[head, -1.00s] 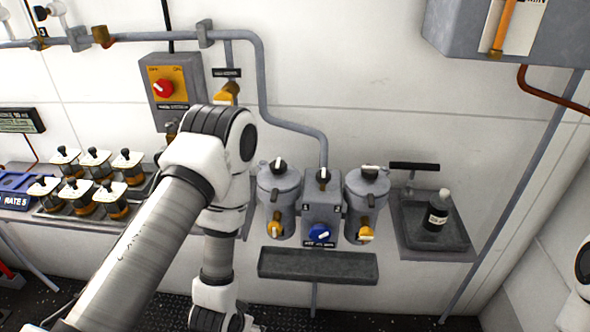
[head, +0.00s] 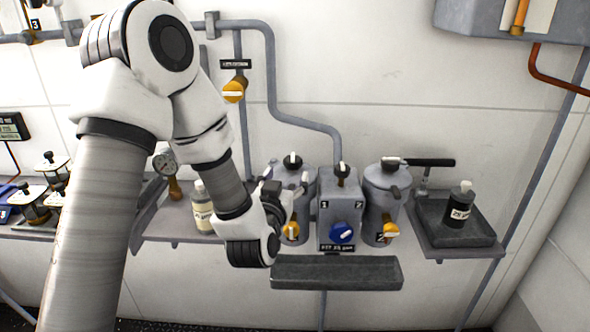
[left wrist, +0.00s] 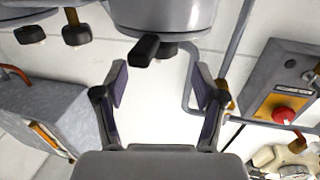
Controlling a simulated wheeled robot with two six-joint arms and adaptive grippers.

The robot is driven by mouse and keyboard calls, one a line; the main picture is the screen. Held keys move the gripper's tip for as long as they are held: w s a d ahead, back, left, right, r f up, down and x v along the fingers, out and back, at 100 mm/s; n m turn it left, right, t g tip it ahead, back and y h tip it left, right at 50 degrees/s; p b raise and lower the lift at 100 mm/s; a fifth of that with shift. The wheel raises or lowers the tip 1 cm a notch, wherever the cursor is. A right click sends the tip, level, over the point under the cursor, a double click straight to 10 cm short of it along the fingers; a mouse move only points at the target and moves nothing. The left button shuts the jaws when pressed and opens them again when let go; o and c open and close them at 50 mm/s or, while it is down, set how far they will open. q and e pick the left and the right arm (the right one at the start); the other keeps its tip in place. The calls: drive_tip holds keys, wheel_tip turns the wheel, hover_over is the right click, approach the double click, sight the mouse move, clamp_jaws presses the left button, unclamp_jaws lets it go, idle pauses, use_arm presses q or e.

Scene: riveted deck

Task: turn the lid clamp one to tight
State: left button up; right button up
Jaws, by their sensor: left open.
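Lid clamp one (head: 292,160) is the black knob with a white mark on the lid of the left grey canister (head: 297,178). In the left wrist view, which looks upside down, the clamp (left wrist: 147,48) shows as a black bar on the canister's lid (left wrist: 165,18). My left gripper (head: 288,192) is beside the canister's left front, below the clamp's height, partly hiding the canister. In the left wrist view its fingers (left wrist: 160,85) are open and apart, with nothing between them; the clamp appears past the fingertips. My right gripper is out of view.
A second canister (head: 385,198) with its own clamp (head: 392,163) and a centre block with a blue knob (head: 342,233) stand to the right. A grey tray (head: 337,273) is below. A pale bottle (head: 202,208) stands left of my gripper. A dark bottle (head: 460,205) stands right.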

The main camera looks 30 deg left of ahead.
sight(291, 164)
use_arm(q)
drive_tip(key=shift+w+a+r, duration=0.1)
drive_tip(key=shift+a+r, duration=0.1)
drive_tip(key=shift+r, duration=0.15)
drive_tip(key=p+x, duration=0.1)
drive_tip(key=x, duration=0.6)
drive_tip(key=shift+w+a+p, duration=0.1)
drive_tip(key=shift+w+p, duration=0.2)
drive_tip(key=shift+p, duration=0.1)
drive_tip(key=c, duration=1.2)
